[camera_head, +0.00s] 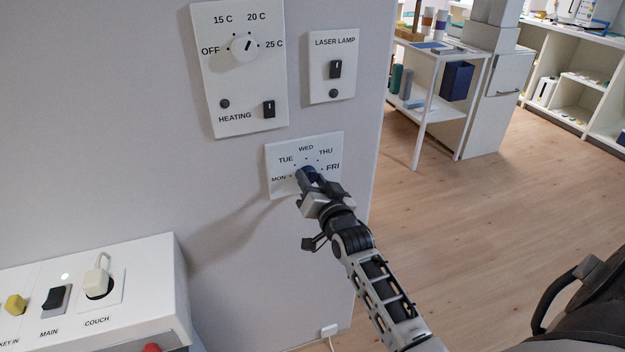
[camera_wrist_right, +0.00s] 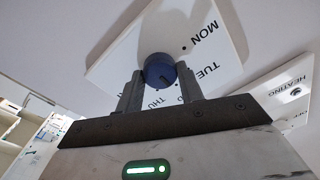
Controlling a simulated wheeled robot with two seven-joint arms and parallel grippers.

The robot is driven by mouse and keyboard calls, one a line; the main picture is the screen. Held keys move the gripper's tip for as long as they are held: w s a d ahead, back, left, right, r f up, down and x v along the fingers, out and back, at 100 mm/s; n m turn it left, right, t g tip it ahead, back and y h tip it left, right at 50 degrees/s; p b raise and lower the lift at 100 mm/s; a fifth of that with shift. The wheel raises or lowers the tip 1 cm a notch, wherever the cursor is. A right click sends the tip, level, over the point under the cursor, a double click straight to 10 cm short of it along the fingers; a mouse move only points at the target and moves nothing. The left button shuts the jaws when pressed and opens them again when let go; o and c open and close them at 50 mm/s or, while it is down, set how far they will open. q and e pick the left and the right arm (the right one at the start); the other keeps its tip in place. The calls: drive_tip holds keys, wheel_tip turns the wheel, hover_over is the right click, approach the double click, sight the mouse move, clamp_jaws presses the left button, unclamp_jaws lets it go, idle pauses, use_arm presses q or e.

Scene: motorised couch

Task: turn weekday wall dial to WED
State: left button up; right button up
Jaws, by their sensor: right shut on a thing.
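The weekday dial plate (camera_head: 279,160) is a white panel on the grey wall with MON, TUE, WED, THU and FRI in an arc. Its round blue knob (camera_wrist_right: 159,71) sits between the fingers of my right gripper (camera_wrist_right: 160,88), which is shut on it. In the head view the knob (camera_head: 305,172) is mostly covered by my right gripper (camera_head: 308,178). A dark mark on the knob slants to the lower right in the wrist view, on the TUE to THU side. A finger hides WED there, so I cannot tell the exact setting. My left gripper is out of view.
The heating panel (camera_head: 217,85) and laser lamp panel (camera_head: 320,93) are just above the dial plate. A white console (camera_head: 130,259) with switches and a plugged-in couch plug (camera_head: 97,280) stands lower left. Open wooden floor (camera_head: 470,220) lies right of the wall's edge.

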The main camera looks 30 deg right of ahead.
idle(0.3)
drive_tip(key=o, duration=1)
drive_tip(key=b+v, duration=0.1)
drive_tip(key=v, duration=1.5)
drive_tip(key=s+a+f+n+g+y, duration=0.2)
drive_tip(key=s+a+f+n, duration=0.1)
drive_tip(key=a+f, duration=0.2)
drive_tip(key=s+a+f+n+g+y, duration=0.2)
drive_tip(key=s+a+f+n+g, duration=0.1)
drive_tip(key=a+f, duration=0.3)
drive_tip(key=s+a+f+n+g+y, duration=0.2)
drive_tip(key=s+a+f+n, duration=0.2)
drive_tip(key=s+a+f, duration=0.1)
drive_tip(key=shift+a+f+g+y, duration=0.25)
drive_tip(key=shift+f+g+y, duration=0.1)
drive_tip(key=shift+g+y, duration=0.05)
